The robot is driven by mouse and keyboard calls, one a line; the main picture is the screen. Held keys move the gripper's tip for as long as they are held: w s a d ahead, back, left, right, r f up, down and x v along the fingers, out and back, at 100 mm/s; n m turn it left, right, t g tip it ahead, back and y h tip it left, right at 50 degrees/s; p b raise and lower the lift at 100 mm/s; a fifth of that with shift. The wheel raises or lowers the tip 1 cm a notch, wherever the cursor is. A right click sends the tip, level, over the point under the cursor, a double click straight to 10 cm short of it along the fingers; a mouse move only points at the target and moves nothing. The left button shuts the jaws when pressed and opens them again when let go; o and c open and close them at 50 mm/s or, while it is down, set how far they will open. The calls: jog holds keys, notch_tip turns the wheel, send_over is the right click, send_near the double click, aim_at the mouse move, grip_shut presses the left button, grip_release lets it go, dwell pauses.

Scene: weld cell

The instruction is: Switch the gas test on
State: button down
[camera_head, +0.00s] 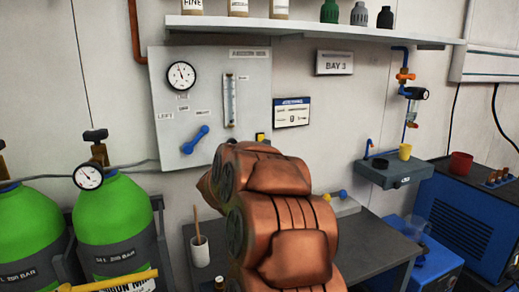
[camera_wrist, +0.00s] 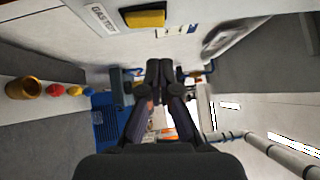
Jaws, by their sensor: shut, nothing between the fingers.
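The gas test switch is a yellow rocker (camera_wrist: 146,17) in a dark frame on the grey panel, at the top of the wrist view. A white label (camera_wrist: 103,17) beside it seems to read GAS TEST. In the head view the yellow switch (camera_head: 261,137) shows at the panel's lower right, just above my arm. My gripper (camera_wrist: 160,68) is shut and empty, with its fingertips together, apart from the switch in the wrist view. My arm hides the gripper in the head view. I cannot tell whether the switch is on or off.
The grey panel (camera_head: 165,108) also carries a round gauge (camera_head: 181,75), a flow tube (camera_head: 229,100) and a blue lever (camera_head: 195,139). Green gas cylinders (camera_head: 115,210) stand at left. A shelf (camera_head: 300,28) runs above. A dark bench (camera_head: 375,240) lies below, with a brush pot (camera_head: 200,250).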

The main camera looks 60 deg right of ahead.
aim_at(263, 136)
jog(key=shift+w+d+r+p, duration=0.15)
jog(key=shift+w+d+p, duration=0.2)
jog(key=shift+w+d, duration=0.35)
jog(key=shift+w+d+r+p, duration=0.1)
jog(key=shift+w+d+p, duration=0.25)
jog(key=shift+w, duration=0.6)
jog(key=shift+w, duration=0.15)
